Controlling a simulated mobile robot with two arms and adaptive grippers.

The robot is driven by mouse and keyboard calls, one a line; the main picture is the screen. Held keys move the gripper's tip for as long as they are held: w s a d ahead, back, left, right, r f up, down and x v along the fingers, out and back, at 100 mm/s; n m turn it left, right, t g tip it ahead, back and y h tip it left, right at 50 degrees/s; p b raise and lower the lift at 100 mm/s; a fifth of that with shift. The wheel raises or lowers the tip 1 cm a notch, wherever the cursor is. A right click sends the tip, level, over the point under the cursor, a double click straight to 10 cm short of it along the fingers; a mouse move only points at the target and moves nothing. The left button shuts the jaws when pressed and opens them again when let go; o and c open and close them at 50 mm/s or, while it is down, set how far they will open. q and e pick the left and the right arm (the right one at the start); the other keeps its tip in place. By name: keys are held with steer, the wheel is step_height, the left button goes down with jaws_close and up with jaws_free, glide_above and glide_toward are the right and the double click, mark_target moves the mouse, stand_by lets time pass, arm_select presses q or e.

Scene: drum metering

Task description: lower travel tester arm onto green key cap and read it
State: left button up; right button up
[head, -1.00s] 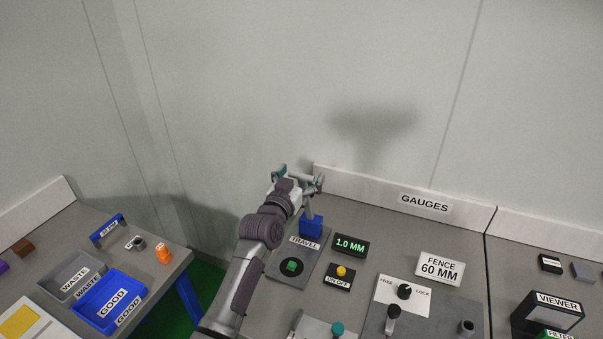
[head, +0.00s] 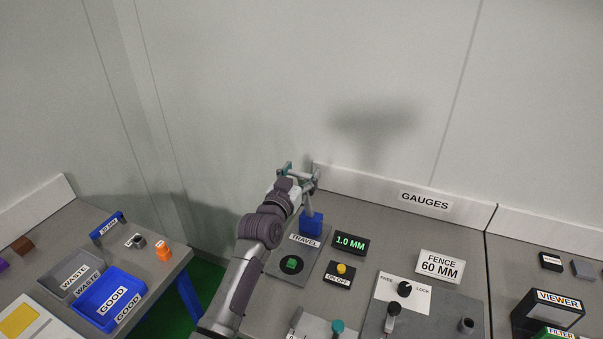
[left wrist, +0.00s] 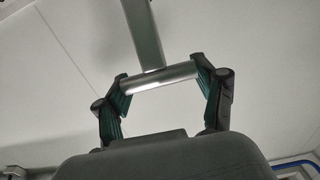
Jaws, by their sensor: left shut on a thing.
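The travel tester has a grey plate (head: 284,281) marked TRAVEL, with a blue block (head: 311,226) at its back. Its grey arm (head: 309,203) stands raised from the block, and a silver crossbar (left wrist: 161,78) shows in the left wrist view. My left gripper (head: 300,172) is shut on this crossbar, one finger at each end; it also shows in the left wrist view (left wrist: 160,82). The green key cap (head: 291,264) sits on a dark round seat on the plate, in front of the block and clear of the arm. The readout (head: 350,243) says 1.0 MM. My right gripper is out of view.
A yellow button (head: 342,268) marked ON/OFF sits right of the plate. A FENCE 60 MM sign (head: 440,265) and a FREE/LOCK knob (head: 405,288) are farther right. The wall (head: 230,90) is close behind. Blue GOOD tray (head: 143,290) and grey WASTE tray (head: 52,283) are at left.

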arm_select(q)
steer(key=s+a+f+t+h+b, duration=0.1)
steer(key=s+a+f+t+b, duration=0.1)
steer(key=b, duration=0.7)
steer(key=s+a+f+t+h+b, duration=0.1)
steer(key=s+f+t+b, duration=0.3)
steer(key=s+f+b, duration=0.3)
steer(key=s+b, duration=0.2)
steer(key=b, duration=0.1)
steer(key=shift+s+a, duration=0.2)
steer(key=shift+a, duration=0.15)
steer(key=shift+r, duration=0.1)
